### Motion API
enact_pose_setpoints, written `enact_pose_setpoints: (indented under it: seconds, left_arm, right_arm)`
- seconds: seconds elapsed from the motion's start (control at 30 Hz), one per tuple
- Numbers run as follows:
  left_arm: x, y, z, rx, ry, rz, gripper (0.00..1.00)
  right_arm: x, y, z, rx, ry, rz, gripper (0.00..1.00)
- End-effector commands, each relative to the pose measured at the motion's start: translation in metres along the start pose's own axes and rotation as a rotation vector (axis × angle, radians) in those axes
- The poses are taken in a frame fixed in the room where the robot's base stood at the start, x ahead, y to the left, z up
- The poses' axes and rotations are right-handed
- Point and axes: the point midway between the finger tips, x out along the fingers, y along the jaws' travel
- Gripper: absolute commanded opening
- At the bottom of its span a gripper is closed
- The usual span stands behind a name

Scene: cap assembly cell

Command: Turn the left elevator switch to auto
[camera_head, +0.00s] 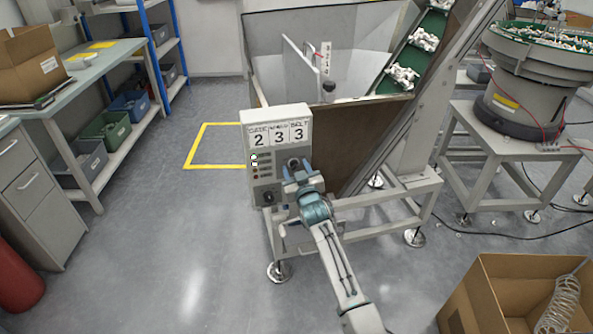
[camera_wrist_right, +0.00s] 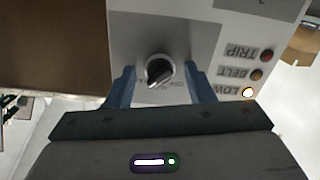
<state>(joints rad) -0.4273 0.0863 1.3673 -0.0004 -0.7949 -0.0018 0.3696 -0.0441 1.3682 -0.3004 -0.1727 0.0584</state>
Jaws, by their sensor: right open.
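The switch panel (camera_head: 262,178) is a pale box on the front of the elevator frame, with the digits 2 3 3 on top. A round black rotary switch with a silver pointer (camera_wrist_right: 159,70) shows upside down in the right wrist view. Its pointer is slanted; the small labels beside it are too blurred to read surely. My right gripper (camera_head: 293,170) is open in front of the panel. In the right wrist view its two blue fingers (camera_wrist_right: 160,78) stand on either side of the switch, apart from it. A second dark knob (camera_head: 268,197) sits lower left on the panel. My left gripper is out of view.
Lamps marked TRIP, BELT and LOW (camera_wrist_right: 248,92) sit beside the switch; LOW glows. The hopper (camera_head: 340,50) and inclined green conveyor (camera_head: 412,60) rise behind the panel. A cardboard box (camera_head: 480,290) stands at lower right. Floor left of the panel is clear.

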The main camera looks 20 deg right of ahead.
Motion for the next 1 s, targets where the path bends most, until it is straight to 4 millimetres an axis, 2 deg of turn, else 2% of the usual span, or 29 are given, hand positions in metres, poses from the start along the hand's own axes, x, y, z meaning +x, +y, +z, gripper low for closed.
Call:
enact_pose_setpoints:
  seconds: [0.17,0.27,0.4,0.77,1.0]
  left_arm:
    - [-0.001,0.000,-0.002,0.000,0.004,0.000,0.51]
    - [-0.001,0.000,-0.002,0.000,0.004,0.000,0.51]
    - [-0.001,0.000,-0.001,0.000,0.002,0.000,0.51]
    - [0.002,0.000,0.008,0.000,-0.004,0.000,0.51]
    - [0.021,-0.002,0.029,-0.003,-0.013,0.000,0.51]
  right_arm:
    - [0.000,0.000,0.000,0.000,0.000,0.000,0.49]
    - [0.000,0.000,0.000,0.000,0.000,0.000,0.33]
    - [0.000,0.000,0.000,0.000,0.000,0.000,0.06]
    - [0.000,0.000,-0.001,-0.055,-0.002,0.000,0.06]
    - [0.000,0.001,-0.002,-0.209,-0.001,0.000,0.06]
